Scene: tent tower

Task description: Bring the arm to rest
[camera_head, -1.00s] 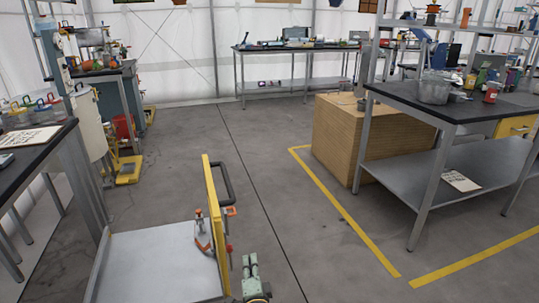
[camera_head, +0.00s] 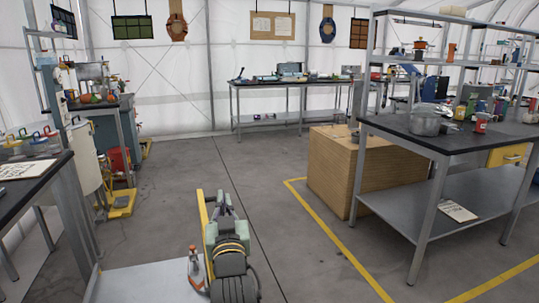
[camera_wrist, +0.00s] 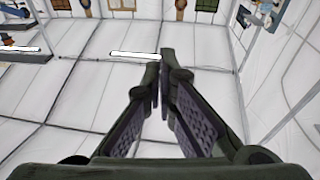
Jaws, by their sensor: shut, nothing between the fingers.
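My gripper (camera_wrist: 163,88) shows in the wrist view as two dark green fingers with purplish ridged pads. The fingers converge at the tips with nothing between them. In the head view, my green and black arm (camera_head: 232,262) stands at the bottom centre, just right of an upright yellow panel (camera_head: 203,225). Its green end parts point up and away over the floor. The fingertips are too small to make out there.
A trolley with a grey deck (camera_head: 145,284) is at lower left. A wooden box (camera_head: 340,175) and black-topped bench (camera_head: 455,132) stand right, a bench (camera_head: 32,182) left. A far bench (camera_head: 290,84) stands by the wall. The middle floor is clear.

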